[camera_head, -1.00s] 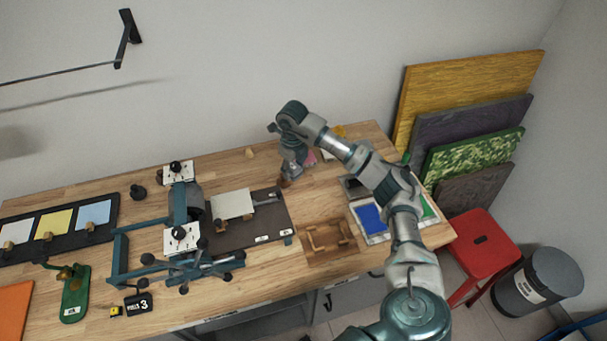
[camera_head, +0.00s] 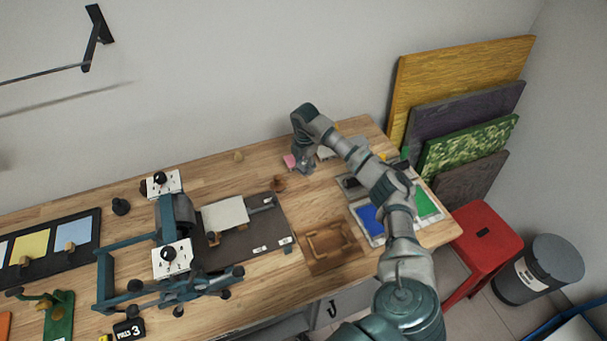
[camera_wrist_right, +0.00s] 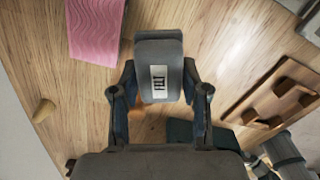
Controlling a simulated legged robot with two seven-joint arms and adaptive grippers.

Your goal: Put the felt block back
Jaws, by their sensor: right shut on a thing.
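My right gripper (camera_head: 305,168) is over the back right part of the workbench, beside a pink block (camera_head: 289,161). In the right wrist view the gripper (camera_wrist_right: 157,100) is shut on the felt block (camera_wrist_right: 158,55), a dark grey block with a white "FELT" label. I cannot make the felt block out in the head view. The pink block (camera_wrist_right: 97,28) also shows in the wrist view, with a wavy face, apart from the felt block. My left gripper is not in view.
A wooden cradle board (camera_head: 330,246) lies at the front. Ink trays (camera_head: 368,220) stand to its right. A small brown object (camera_head: 277,184) sits left of the gripper. The blue press frame (camera_head: 168,225) and dark mat (camera_head: 260,232) lie further left. Bare wood (camera_head: 315,200) lies between.

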